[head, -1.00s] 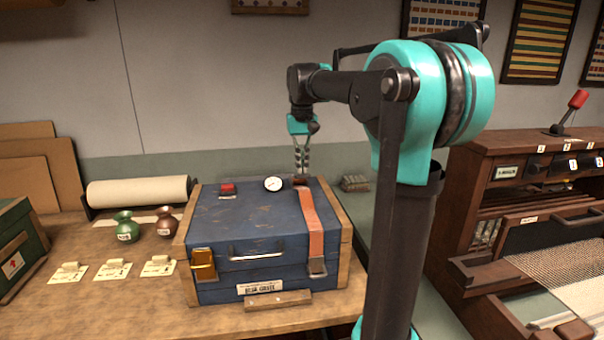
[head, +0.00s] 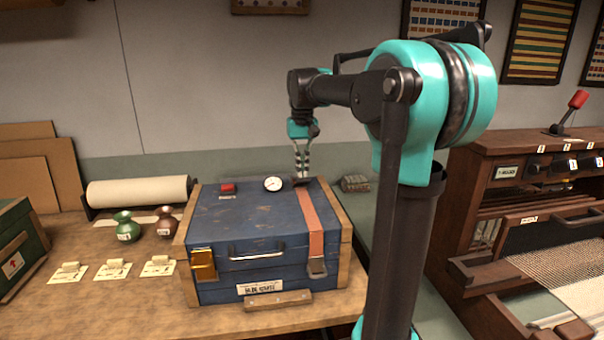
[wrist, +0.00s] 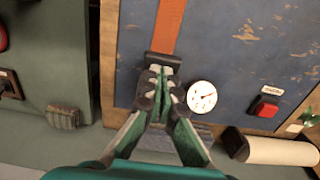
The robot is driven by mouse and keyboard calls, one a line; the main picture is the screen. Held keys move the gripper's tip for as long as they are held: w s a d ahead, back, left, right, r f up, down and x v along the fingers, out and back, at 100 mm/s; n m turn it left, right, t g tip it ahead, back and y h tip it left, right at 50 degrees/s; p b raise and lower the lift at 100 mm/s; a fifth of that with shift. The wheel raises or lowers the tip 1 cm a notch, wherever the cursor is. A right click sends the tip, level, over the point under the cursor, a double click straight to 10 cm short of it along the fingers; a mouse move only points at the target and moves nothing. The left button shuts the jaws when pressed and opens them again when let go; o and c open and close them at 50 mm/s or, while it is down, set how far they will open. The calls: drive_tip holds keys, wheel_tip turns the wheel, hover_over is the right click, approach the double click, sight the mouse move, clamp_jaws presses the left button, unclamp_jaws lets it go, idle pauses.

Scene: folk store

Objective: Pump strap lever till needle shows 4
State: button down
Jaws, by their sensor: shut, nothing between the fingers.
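A worn blue chest (head: 235,220) with wooden ends stands on the bench, its lid down. An orange strap (head: 313,230) runs over its lid to a metal buckle at the front. A dark lever (head: 299,184) sits at the strap's back end; it also shows in the wrist view (wrist: 163,62). A round white gauge (head: 273,184) is beside it; in the wrist view (wrist: 202,97) a red needle shows, but I cannot read the number. My gripper (head: 302,176) is shut and empty, its fingertips (wrist: 160,76) at the lever; I cannot tell if they touch.
A red button (head: 228,188) is on the lid left of the gauge. A brass latch (head: 203,265) is at the front left. Small vases (head: 127,228), tags and a paper roll (head: 138,191) lie to the left. A wooden loom (head: 470,200) stands right.

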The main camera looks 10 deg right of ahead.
wheel_tip(320, 180, up, 7)
drive_tip(key=shift+r, duration=0.2)
idle(0.4)
idle(0.7)
drive_tip(key=shift+w+f, duration=0.2)
drive_tip(key=shift+f, duration=0.75)
drive_tip(key=shift+w+f, duration=0.15)
drive_tip(key=shift+f, duration=0.75)
drive_tip(key=shift+f, duration=0.15)
idle(0.5)
